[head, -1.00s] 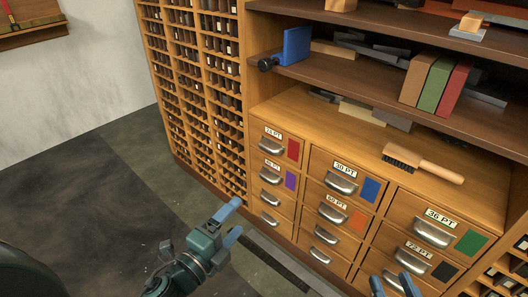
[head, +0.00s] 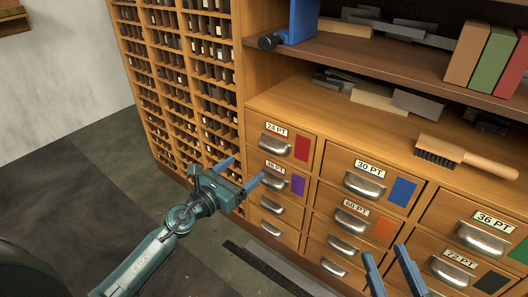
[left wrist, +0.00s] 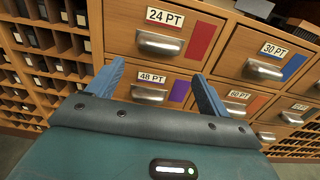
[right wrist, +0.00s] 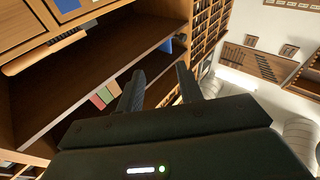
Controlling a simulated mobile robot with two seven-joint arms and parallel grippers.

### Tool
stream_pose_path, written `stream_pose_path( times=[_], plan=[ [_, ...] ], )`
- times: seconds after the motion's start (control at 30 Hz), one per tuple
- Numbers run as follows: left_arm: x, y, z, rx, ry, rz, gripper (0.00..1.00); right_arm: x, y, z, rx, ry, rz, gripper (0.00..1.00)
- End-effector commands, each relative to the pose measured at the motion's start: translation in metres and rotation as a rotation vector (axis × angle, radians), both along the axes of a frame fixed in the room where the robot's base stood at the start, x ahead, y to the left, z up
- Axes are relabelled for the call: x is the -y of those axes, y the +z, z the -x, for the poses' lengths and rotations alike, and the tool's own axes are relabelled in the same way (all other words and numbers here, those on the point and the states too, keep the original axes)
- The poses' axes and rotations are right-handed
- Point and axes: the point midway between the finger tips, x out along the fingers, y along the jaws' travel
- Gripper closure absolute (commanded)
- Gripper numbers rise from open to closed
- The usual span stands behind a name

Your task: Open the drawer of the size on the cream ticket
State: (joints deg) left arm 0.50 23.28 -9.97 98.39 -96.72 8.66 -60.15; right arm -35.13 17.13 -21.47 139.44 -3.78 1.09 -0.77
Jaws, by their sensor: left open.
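Labelled drawers fill the cabinet front: 24 PT with a red patch (head: 278,151), 48 PT with a purple patch (head: 268,183), 30 PT with a blue patch (head: 345,190), 60 PT with an orange patch (head: 372,240), 36 PT (head: 450,208) and 72 PT (head: 440,280). All look shut, each with a metal cup handle. My left gripper (head: 244,170) is open and empty, in front of the 48 PT drawer; in the left wrist view its fingers straddle the 48 PT label (left wrist: 152,77). My right gripper (head: 386,254) is open and empty at lower right. I cannot make out a cream ticket.
A brush (head: 480,160) lies on the counter above the drawers. Books (head: 490,60) and a blue block (head: 303,18) stand on the shelf above. A pigeonhole rack (head: 180,80) stands at left. The floor (head: 60,200) at left is clear.

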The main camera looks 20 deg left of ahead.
Motion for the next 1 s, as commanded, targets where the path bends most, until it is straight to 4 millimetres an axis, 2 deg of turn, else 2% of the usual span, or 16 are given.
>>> stream_pose_path(
  times=[0.03, 0.2, 0.43, 0.6, 0.9, 1.0],
  plan=[
    [0.004, 0.001, -0.012, 0.003, 0.002, 0.003, 0.21, 0.0, -0.001, 0.0, 0.0, 0.0, -0.001, 0.64],
    [0.017, 0.0, -0.046, 0.002, 0.001, 0.005, 0.21, -0.001, -0.002, 0.0, 0.001, 0.004, -0.011, 0.64],
    [0.03, -0.001, -0.08, 0.001, 0.0, 0.005, 0.21, -0.002, -0.004, 0.0, 0.004, 0.014, -0.031, 0.64],
    [0.034, -0.001, -0.091, -0.001, 0.0, 0.005, 0.21, -0.002, -0.001, -0.002, 0.013, 0.018, -0.038, 0.64],
    [0.034, 0.0, -0.093, -0.001, 0.0, 0.004, 0.21, -0.002, 0.003, 0.0, 0.019, 0.022, -0.044, 0.64],
    [0.034, 0.0, -0.092, -0.001, 0.0, 0.004, 0.29, -0.002, 0.003, 0.0, 0.019, 0.024, -0.042, 0.64]
  ],
)
